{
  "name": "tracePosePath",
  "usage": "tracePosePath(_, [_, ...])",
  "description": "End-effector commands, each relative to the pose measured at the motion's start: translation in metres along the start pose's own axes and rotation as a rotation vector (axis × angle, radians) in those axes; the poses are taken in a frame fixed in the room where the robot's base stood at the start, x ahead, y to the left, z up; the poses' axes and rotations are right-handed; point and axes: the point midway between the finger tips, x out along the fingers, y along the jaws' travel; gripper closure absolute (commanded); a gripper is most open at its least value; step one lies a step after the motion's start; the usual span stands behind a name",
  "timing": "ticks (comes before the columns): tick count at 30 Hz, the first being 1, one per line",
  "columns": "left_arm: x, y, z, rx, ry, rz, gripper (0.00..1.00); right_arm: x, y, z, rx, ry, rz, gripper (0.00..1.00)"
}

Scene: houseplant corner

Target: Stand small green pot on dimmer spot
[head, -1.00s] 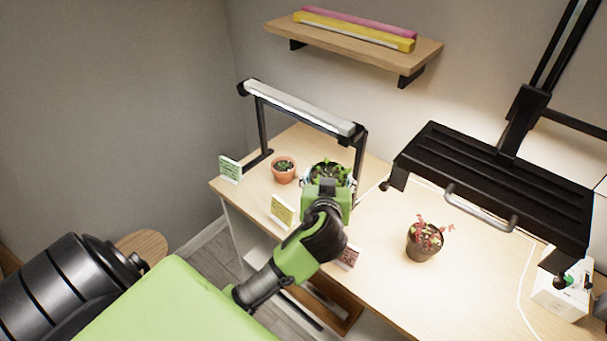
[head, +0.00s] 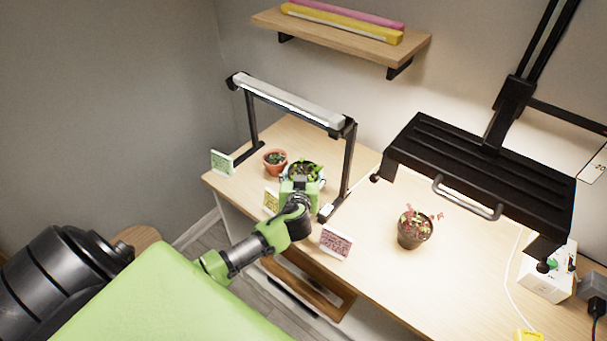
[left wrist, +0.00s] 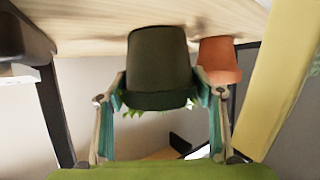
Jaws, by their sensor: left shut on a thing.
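The small green pot (left wrist: 158,62) is dark green and shows upside down in the left wrist view, between my left gripper's fingers. In the head view its leafy green plant (head: 305,170) shows just beyond my left gripper (head: 300,184), which hides most of the pot. My left gripper (left wrist: 160,96) is shut on the pot. The pot is near the desk surface under the left light bar (head: 290,100); I cannot tell whether its base touches. A yellow card (head: 271,201), a green card (head: 222,163) and a pink card (head: 336,242) stand along the front edge. My right gripper is not in view.
A terracotta pot (head: 275,162) stands close to the left of the held pot. The light bar's right post (head: 347,165) stands to its right. A brown pot with a reddish plant (head: 414,230) stands near a large black lamp panel (head: 480,180). The desk (head: 375,265) is clear around it.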

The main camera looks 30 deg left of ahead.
Motion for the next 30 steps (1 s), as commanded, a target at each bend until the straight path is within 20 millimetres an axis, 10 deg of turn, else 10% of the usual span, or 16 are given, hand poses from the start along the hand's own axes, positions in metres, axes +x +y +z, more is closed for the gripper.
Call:
tracePosePath(8, [0.001, 0.001, 0.003, 0.0, 0.001, 0.001, 0.69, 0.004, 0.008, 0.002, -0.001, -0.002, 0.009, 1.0])
tracePosePath(9, [0.001, 0.001, 0.003, 0.0, 0.0, 0.0, 0.34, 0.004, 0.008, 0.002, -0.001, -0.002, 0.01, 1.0])
tracePosePath(11, [0.001, 0.001, 0.002, 0.001, 0.0, 0.0, 0.22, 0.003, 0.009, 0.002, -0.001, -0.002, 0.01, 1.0])
tracePosePath(30, [-0.033, 0.001, 0.001, -0.003, -0.001, 0.002, 0.22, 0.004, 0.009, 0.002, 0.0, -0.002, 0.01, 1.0])
